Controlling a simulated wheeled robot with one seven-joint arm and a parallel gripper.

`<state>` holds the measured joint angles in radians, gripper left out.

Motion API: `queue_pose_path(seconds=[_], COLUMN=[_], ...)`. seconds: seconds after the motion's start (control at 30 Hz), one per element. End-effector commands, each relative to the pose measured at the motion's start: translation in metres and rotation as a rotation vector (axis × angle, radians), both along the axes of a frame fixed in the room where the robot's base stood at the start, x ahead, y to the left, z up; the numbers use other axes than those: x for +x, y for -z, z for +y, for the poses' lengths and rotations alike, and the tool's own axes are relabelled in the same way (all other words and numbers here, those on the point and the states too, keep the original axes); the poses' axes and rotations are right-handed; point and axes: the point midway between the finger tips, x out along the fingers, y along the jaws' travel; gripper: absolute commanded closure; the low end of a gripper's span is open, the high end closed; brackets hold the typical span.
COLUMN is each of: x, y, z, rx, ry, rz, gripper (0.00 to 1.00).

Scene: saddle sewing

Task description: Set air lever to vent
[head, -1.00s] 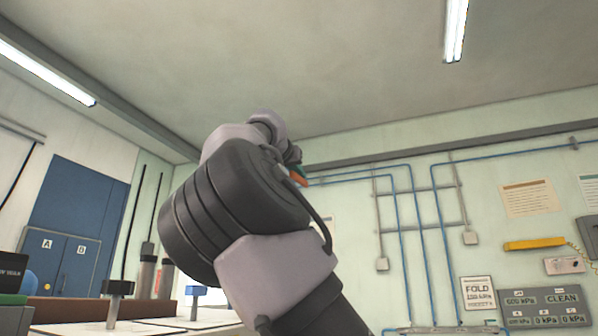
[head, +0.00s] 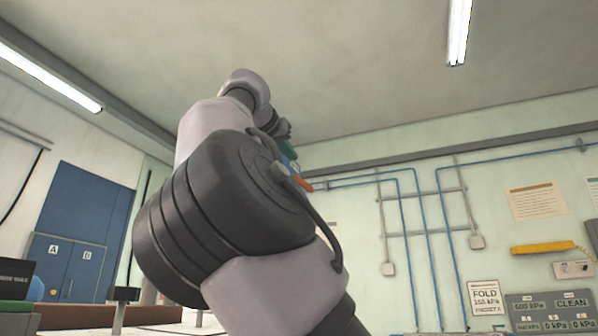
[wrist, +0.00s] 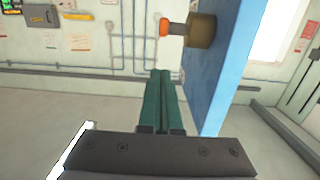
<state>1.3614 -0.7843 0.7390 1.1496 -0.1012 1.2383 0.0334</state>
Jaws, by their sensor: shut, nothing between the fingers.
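In the wrist view, my gripper (wrist: 158,74) has its two teal fingers pressed together with nothing between them. Above the fingertips in that picture is an orange-tipped stub (wrist: 165,27) on a brown round hub (wrist: 199,31), fixed to the side of a blue panel (wrist: 228,60). This may be the air lever; no label on it is readable. A gap shows between the fingertips and the stub. In the head view, my arm hides most of this area; only a small orange piece (head: 303,184) and some teal show past it.
A wall board reads 600 kPa, CLEAN and 0 kPa (head: 555,310). A FOLD sign (head: 486,298), a yellow bar (head: 543,248) and blue pipes (head: 412,230) are on the wall. Blue doors marked A and B (head: 66,268) stand at left, behind a workbench. The blue panel stands close to the fingers' right.

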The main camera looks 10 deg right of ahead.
Motion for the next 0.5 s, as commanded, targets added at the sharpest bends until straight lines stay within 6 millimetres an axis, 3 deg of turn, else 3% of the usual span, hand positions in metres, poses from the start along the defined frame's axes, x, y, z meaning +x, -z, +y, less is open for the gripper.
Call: queue_pose_path(seconds=[0.1,0.2,0.37,0.5], x=[-0.002,-0.004,0.000,0.016], y=[-0.022,-0.031,-0.033,-0.030], z=[-0.002,0.001,0.000,-0.012], rx=[0.018,0.024,0.028,0.029], ry=[0.004,-0.002,-0.007,-0.005], rz=[0.022,0.042,0.057,0.056], gripper=[1.00,1.00,1.00,1.00])
